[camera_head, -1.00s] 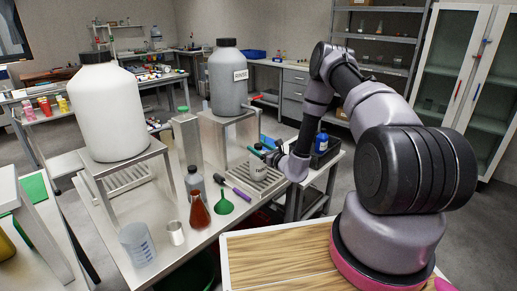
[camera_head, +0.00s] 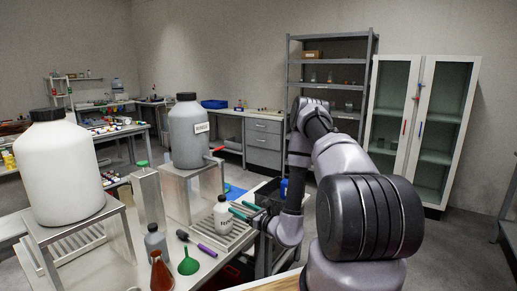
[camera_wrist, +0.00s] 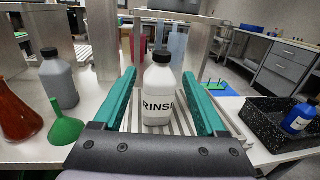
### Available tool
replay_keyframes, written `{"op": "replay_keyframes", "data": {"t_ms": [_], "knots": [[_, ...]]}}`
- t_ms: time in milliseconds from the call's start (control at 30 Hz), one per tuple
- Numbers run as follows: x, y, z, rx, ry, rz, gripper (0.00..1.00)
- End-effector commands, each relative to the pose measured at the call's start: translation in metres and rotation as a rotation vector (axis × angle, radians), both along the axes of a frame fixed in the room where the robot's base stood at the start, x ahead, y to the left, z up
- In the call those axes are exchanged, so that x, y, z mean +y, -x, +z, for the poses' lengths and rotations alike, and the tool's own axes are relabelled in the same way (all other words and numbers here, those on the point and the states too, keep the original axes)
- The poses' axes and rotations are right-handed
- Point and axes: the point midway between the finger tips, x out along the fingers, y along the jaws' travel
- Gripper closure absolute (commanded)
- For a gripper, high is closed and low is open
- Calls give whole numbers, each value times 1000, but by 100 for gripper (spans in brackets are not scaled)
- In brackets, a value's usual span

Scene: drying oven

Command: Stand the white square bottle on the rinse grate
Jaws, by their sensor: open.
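The white square bottle (camera_head: 222,213) with a black cap and a RINSE label stands upright on the slatted rinse grate (camera_head: 240,238). In the wrist view the bottle (camera_wrist: 158,90) shows upright between the lines of the two teal fingers, with gaps on both sides, and the grate's slats (camera_wrist: 183,127) show around its base. My gripper (camera_head: 236,209) is open at the bottle's right side in the head view. In the wrist view my gripper (camera_wrist: 160,76) holds nothing. Exactly how far the fingertips reach along the bottle is hard to tell.
A grey jug (camera_head: 188,135) on a metal stand is behind the grate. A grey bottle (camera_wrist: 58,80), a green funnel (camera_wrist: 65,127) and an amber flask (camera_wrist: 20,112) stand left. A black speckled tray (camera_wrist: 262,125) with a blue bottle (camera_wrist: 299,118) is right.

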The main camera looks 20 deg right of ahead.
Motion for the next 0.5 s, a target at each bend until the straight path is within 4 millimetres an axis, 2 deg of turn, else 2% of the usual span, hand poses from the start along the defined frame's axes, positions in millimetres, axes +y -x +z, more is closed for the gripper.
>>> {"op": "replay_keyframes", "data": {"t_ms": [133,267,300,400,500], "knots": [[22,-6,53,-75,20,143,26],[57,3,126,-167,73,369,26],[67,10,147,-193,100,442,26],[90,33,193,-248,178,619,26],[107,62,232,-296,281,783,26]]}}
